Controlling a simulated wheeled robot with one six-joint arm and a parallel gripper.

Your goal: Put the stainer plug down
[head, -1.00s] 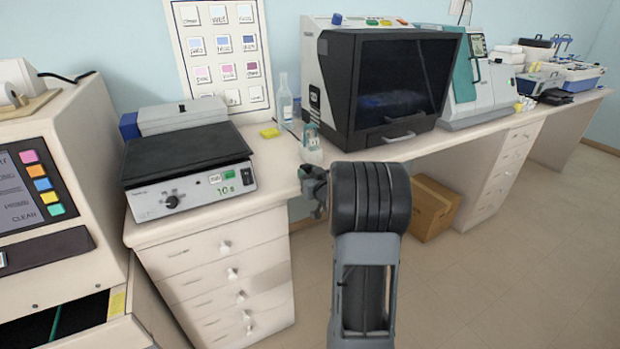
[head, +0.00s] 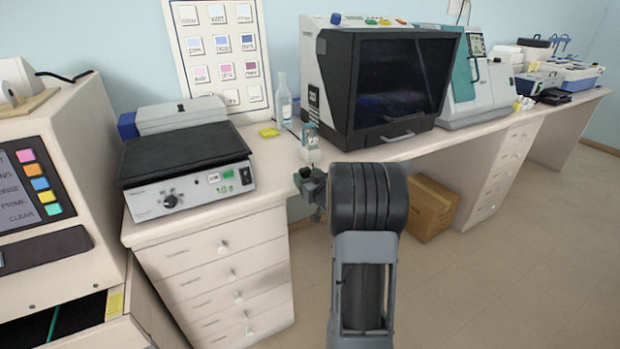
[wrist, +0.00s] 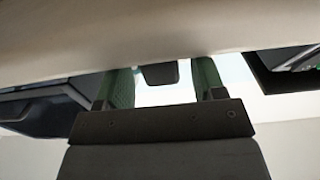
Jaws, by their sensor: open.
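My gripper (head: 306,172) is at the counter's front edge in the head view, small and partly hidden by my own arm. In the wrist view its two green-dark fingers (wrist: 162,85) stand apart. A small dark block (wrist: 160,74) shows between them, with bright gaps on both sides and its top meeting the beige surface. It may be the stainer plug, but I cannot tell for sure. I cannot make out the plug in the head view.
The counter (head: 275,160) carries a hot plate (head: 185,165) at left and a dark-windowed cabinet (head: 395,85) at right. A small white and teal item (head: 311,150) stands just beyond my gripper, with a clear bottle (head: 283,100) behind. A cardboard box (head: 432,207) sits below.

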